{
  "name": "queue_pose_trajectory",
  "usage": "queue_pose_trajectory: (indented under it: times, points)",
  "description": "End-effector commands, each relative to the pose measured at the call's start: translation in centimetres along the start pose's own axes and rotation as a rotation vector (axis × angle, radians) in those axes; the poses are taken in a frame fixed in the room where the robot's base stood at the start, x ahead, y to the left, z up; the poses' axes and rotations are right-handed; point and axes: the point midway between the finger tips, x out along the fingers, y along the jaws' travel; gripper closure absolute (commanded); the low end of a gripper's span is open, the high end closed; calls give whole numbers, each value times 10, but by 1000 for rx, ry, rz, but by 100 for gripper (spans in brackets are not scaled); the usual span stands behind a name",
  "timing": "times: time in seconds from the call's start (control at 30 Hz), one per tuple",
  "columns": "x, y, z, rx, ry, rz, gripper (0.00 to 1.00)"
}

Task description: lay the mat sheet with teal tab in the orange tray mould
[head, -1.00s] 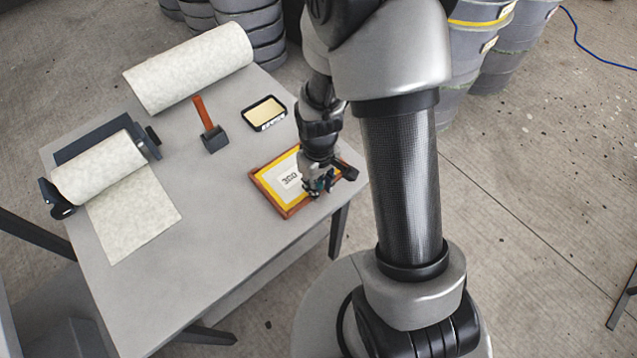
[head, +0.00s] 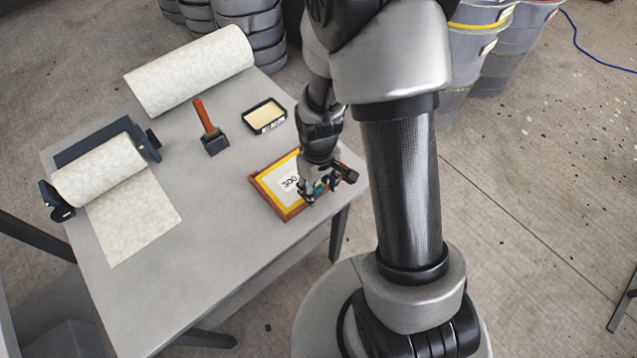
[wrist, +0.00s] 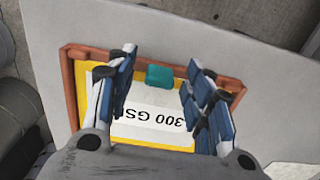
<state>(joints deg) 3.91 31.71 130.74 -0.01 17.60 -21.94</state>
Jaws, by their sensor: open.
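The orange tray mould (head: 266,196) lies at the table's right edge, with an orange-brown rim and yellow inside. In the wrist view its rim (wrist: 72,98) frames a pale mat sheet (wrist: 152,98) that lies within it, with printed "300 GS" showing upside down. The sheet's teal tab (wrist: 159,76) is near the far rim. My gripper (head: 320,190) is over the right part of the tray in the head view. In the wrist view my gripper (wrist: 160,65) is open, its blue-padded fingers on either side of the tab and apart from it. The fingers hide parts of the sheet.
A black-rimmed tray (head: 264,115) with a pale yellow inside and an orange-handled tool (head: 209,130) stand behind the mould. A large pale roll (head: 190,68) lies at the back, and another roll (head: 100,168) sits in a holder at left. The table's middle (head: 210,210) is clear.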

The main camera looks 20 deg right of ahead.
Motion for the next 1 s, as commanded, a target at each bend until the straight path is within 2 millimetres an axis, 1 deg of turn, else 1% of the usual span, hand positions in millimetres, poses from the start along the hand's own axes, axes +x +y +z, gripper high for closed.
queue_pose_trajectory:
  times: [0.07,0.17,0.4,0.5,0.6,0.7,0.8,1.0]
  points:
    - [-5,0,-1,0,3,1,53]
    - [-18,1,-2,0,5,2,53]
    - [-70,1,-2,0,7,3,53]
    - [-89,1,-2,0,7,3,53]
    - [-104,0,-1,0,4,2,53]
    - [-114,0,-1,0,3,1,53]
    - [-119,0,0,0,1,1,53]
    - [-120,0,0,0,0,0,53]
